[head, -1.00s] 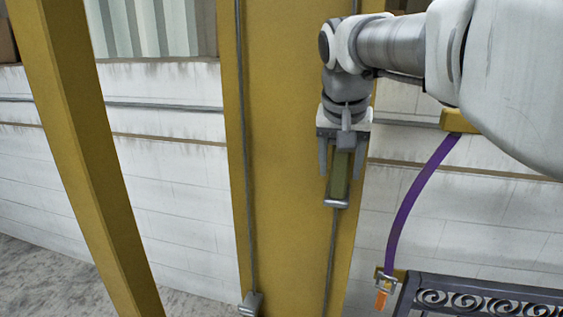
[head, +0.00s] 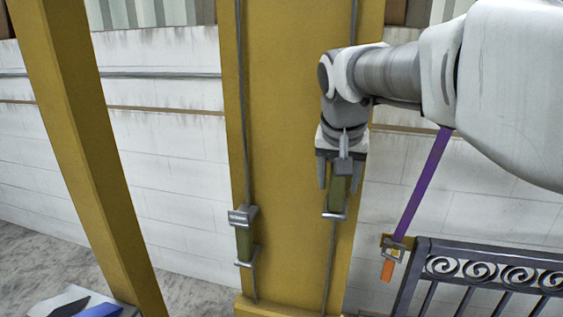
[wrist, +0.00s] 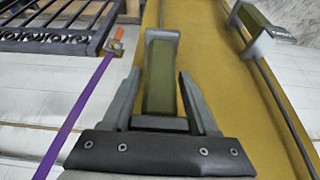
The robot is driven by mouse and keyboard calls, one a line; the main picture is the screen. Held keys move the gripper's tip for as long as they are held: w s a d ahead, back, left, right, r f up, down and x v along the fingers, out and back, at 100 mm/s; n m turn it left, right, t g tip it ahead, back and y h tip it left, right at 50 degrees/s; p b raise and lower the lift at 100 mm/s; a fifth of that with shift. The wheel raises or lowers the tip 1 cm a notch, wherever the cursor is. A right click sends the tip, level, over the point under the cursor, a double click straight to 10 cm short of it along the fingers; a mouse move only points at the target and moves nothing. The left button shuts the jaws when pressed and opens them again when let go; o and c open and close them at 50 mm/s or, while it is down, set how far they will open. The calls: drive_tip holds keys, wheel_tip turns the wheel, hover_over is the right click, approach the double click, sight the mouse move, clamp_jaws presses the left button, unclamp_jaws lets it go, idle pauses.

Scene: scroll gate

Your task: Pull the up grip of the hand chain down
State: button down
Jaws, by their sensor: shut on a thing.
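The hand chain runs as two thin grey lines down the wide yellow post (head: 288,180). Each line carries an olive-green grip with grey end plates. My gripper (head: 340,185) points down and is shut on the right grip (head: 337,196), partly hiding its upper part. In the wrist view this held grip (wrist: 160,75) lies between my two fingers (wrist: 158,95). The other grip (head: 244,240) hangs free on the left line, somewhat lower than the held one. It also shows at the upper right of the wrist view (wrist: 268,28).
A dark scroll gate (head: 490,270) stands at the lower right, with a purple strap (head: 422,190) and orange tab (head: 387,270) at its corner. A slanted yellow beam (head: 80,150) is at left. Blue and grey items (head: 95,309) lie at the bottom left.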

wheel_tip(320, 180, down, 36)
drive_tip(key=b, duration=2.2)
drive_tip(key=shift+s, duration=0.25)
drive_tip(key=shift+f, duration=0.1)
drive_tip(key=shift+c, duration=2.4)
unclamp_jaws()
drive_tip(key=shift+w, duration=0.1)
drive_tip(key=shift+r, duration=0.2)
drive_tip(key=p+v, duration=0.5)
drive_tip(key=v, duration=1.2)
drive_tip(key=shift+r+p, duration=0.2)
drive_tip(key=shift+p, duration=0.1)
drive_tip(key=shift+w, duration=0.15)
